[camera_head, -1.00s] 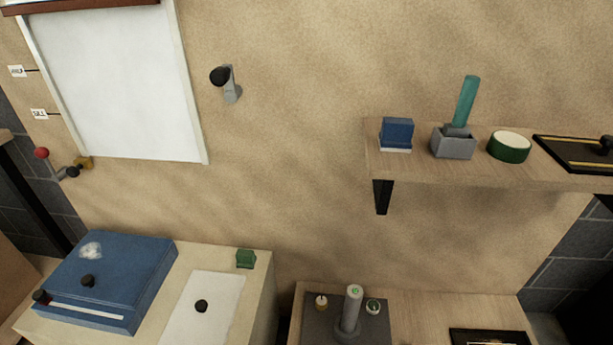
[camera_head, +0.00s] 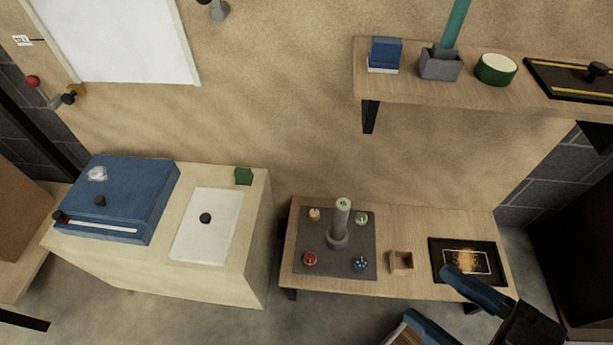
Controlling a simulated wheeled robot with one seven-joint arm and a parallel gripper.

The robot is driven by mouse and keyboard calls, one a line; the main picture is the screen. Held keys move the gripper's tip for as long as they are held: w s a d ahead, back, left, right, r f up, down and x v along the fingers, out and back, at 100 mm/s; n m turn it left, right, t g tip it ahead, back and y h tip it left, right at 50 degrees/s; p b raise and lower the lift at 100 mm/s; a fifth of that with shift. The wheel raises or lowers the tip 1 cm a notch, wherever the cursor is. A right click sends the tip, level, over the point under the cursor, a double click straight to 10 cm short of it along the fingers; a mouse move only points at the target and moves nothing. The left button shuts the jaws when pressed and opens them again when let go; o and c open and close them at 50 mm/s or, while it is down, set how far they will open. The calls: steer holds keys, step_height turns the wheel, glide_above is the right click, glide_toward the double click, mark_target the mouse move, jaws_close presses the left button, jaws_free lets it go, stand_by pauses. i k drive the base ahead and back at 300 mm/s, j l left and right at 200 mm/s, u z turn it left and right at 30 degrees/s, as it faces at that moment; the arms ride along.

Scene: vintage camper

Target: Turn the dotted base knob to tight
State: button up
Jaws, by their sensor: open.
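A grey plate (camera_head: 352,268) lies on the low wooden table, with an upright grey post (camera_head: 341,222) in its middle. Around the post are a cream knob (camera_head: 314,214), a green knob (camera_head: 361,218), a red knob (camera_head: 309,259) and a blue knob (camera_head: 360,265). The green, red and blue knobs carry pale marks, too small for me to tell which is dotted or how any is set. My gripper (camera_head: 428,293) is at the lower right, its blue fingers spread wide and empty, to the right of and nearer than the plate.
A small wooden box (camera_head: 401,262) and a black framed tray (camera_head: 437,272) share the low table (camera_head: 410,218). A shelf (camera_head: 420,92) overhangs behind. A cream cabinet (camera_head: 150,258) with a blue box (camera_head: 125,190) stands left.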

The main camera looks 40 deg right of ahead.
mark_target(361, 263)
steer(key=k+j+z, duration=0.3)
steer(key=k+z, duration=0.25)
steer(key=k, duration=0.25)
